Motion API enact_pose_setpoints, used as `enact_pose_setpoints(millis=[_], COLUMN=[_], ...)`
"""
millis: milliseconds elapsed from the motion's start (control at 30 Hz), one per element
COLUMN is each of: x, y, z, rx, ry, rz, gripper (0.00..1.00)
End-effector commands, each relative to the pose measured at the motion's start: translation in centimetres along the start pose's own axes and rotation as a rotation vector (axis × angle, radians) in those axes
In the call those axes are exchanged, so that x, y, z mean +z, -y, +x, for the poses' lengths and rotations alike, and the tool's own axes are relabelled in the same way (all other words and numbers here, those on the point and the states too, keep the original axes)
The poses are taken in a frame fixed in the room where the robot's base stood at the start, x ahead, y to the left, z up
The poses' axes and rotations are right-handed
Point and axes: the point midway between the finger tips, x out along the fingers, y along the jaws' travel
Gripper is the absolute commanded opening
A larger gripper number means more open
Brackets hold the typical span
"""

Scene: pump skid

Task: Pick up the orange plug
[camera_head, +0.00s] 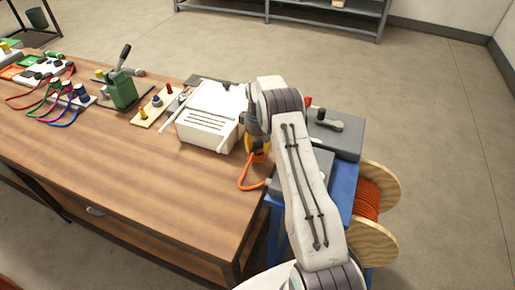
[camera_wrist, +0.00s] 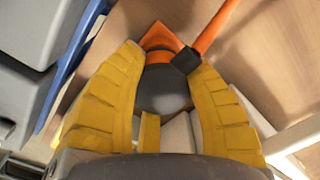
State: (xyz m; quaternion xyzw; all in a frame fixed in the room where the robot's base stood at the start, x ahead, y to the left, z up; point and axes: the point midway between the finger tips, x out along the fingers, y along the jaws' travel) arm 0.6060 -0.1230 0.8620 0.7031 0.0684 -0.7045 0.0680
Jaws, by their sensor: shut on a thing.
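The orange plug (camera_wrist: 160,39) shows in the wrist view, with a dark grey round body (camera_wrist: 162,90) and an orange cable leaving it to the upper right. My gripper (camera_wrist: 160,85) has its yellow fingers on both sides of the plug's dark body and is shut on it. In the head view, the plug (camera_head: 259,155) is at the right end of the wooden table, beside the white box. My arm covers much of the gripper there. Whether the plug touches the table is hard to tell.
The white slotted box (camera_head: 210,118) stands just left of my gripper. The orange cable (camera_head: 242,180) loops over the table's right edge. A blue stand (camera_head: 340,185) with grey units and a wooden cable reel (camera_head: 375,240) are at the right. The table's front middle is clear.

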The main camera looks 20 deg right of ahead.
Motion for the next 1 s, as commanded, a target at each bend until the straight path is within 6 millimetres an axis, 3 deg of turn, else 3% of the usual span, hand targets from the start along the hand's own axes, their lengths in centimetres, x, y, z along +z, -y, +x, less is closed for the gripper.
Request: enact_pose_setpoints(millis=[167, 1000], x=[-0.1, 10.3], y=[-0.1, -0.4], z=[-2.5, -8.8], rx=[0.003, 0.002], ry=[-0.006, -0.003], rz=[0.000, 0.001], gripper=[0.07, 0.07])
